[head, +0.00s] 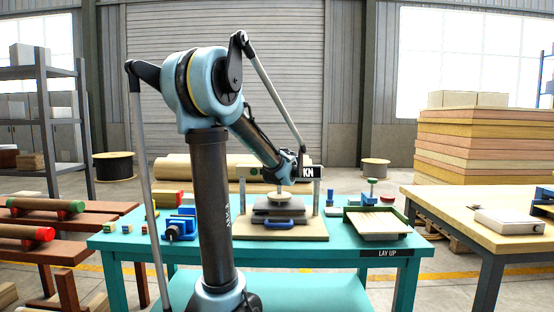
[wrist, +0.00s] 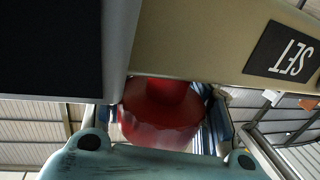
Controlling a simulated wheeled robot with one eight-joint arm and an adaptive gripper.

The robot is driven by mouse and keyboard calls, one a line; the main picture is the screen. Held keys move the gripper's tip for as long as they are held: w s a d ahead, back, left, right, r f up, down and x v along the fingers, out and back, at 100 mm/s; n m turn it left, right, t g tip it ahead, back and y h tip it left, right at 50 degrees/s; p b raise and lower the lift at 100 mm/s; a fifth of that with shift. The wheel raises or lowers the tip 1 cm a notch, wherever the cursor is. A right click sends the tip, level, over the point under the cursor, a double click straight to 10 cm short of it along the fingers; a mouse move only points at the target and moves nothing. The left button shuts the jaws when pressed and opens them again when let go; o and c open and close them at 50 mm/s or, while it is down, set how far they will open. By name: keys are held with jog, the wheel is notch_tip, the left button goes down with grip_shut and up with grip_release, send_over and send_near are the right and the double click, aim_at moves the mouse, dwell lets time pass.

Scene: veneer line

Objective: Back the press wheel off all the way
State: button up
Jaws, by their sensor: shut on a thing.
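The press stands near the middle of the teal table, with a pale crossbeam (head: 248,172) on posts, a plate over a dark stack (head: 276,212), and a "KN" sign (head: 308,172). The press wheel is hidden behind my wrist in the head view. In the wrist view a red, rounded wheel (wrist: 160,118) sits between the finger parts of my gripper (wrist: 165,105), beside the beam with an upside-down "SET" label (wrist: 287,50). My gripper is shut on the red wheel; its contact points are partly hidden.
On the teal table (head: 130,243), a blue clamp-like tool (head: 180,228) and small blocks lie left of the press. A green-edged tray (head: 376,222) lies to its right. A wooden table (head: 470,215) stands farther right, with stacked boards (head: 475,145) behind.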

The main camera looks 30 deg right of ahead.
jog(key=shift+a+n+t+y, duration=0.2)
jog(key=shift+n+y, duration=0.3)
jog(key=shift+y, duration=0.25)
jog(key=shift+a+n+t+y, duration=0.1)
jog(key=shift+n+t+y, duration=0.1)
jog(key=shift+n+y, duration=0.45)
dwell(1.7)
jog(key=o, duration=1.1)
jog(key=s+a, duration=0.2)
jog(key=s, duration=0.9)
jog(key=shift+s, duration=0.35)
